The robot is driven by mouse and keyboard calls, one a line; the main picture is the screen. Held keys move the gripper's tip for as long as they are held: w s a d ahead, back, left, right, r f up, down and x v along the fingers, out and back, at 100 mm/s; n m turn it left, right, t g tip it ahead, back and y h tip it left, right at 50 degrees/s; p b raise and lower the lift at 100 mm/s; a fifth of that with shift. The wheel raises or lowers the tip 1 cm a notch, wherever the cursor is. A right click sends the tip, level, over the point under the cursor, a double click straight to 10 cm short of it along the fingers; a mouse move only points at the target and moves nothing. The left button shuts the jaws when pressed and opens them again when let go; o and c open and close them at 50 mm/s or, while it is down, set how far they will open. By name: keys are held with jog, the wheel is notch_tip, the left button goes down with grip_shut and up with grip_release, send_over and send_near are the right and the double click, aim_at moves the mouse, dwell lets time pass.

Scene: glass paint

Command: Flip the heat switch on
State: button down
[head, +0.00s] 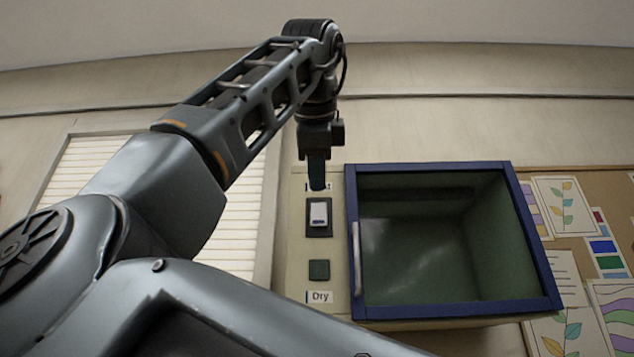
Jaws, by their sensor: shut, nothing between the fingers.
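The heat switch (319,214) is a white rocker in a dark square plate on the cream side panel of a blue-framed oven. A label (328,187) above it is mostly hidden behind my gripper; only its edge and a last letter show. My gripper (317,187) points down with its fingers together, just above the switch in the picture. It holds nothing. I cannot tell whether the fingertips touch the panel or how far in front of it they are.
A dark green square button (319,270) sits below the switch, above a "Dry" label (319,297). The oven's glass door (430,240) has a blue frame and a pale vertical handle (357,258). A pinboard with pictures (560,205) is at the right, a shuttered window (95,175) at the left.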

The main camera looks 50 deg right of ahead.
aim_at(319, 223)
jog(key=x, duration=0.3)
jog(key=p+x, duration=0.1)
jog(key=x, duration=0.2)
jog(key=r+p+x, duration=0.1)
jog(key=x, duration=0.2)
jog(key=shift+w+d, duration=0.2)
jog(key=shift+d, duration=0.05)
